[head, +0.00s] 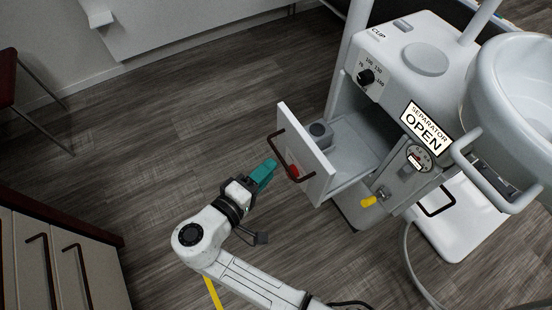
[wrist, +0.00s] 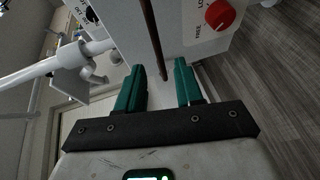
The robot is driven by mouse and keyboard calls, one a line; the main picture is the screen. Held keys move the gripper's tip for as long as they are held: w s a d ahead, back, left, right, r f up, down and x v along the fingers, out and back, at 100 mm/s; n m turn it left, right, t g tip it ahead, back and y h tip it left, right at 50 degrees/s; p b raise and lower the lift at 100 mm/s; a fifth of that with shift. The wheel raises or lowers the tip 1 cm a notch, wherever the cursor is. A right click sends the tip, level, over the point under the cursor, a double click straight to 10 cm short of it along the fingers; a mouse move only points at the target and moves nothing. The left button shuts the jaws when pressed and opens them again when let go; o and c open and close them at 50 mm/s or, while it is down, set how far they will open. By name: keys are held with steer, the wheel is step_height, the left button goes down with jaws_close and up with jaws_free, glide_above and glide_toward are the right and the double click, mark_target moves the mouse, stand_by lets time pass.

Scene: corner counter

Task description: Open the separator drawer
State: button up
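The separator drawer (head: 306,150) stands pulled out of the white unit in the head view, its inside showing with a small grey round-topped part in it. Its front carries a dark bar handle (head: 284,157) and a red knob (head: 293,171). A sign (head: 425,126) on the unit reads "SEPARATOR OPEN". My gripper (head: 268,168), with teal fingers, is just left of the drawer front. In the wrist view my gripper (wrist: 163,82) has its fingers apart, with nothing clearly held. The brown handle (wrist: 154,40) and red knob (wrist: 220,15) lie beyond the fingertips.
A yellow-tipped lever (head: 369,201) sticks out below the drawer's right side. A white basin (head: 515,85) is at the right. A cabinet with dark handles (head: 60,262) stands at the lower left. The floor (head: 180,130) left of the drawer is clear.

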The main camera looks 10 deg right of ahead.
steer(key=shift+v, duration=2.25)
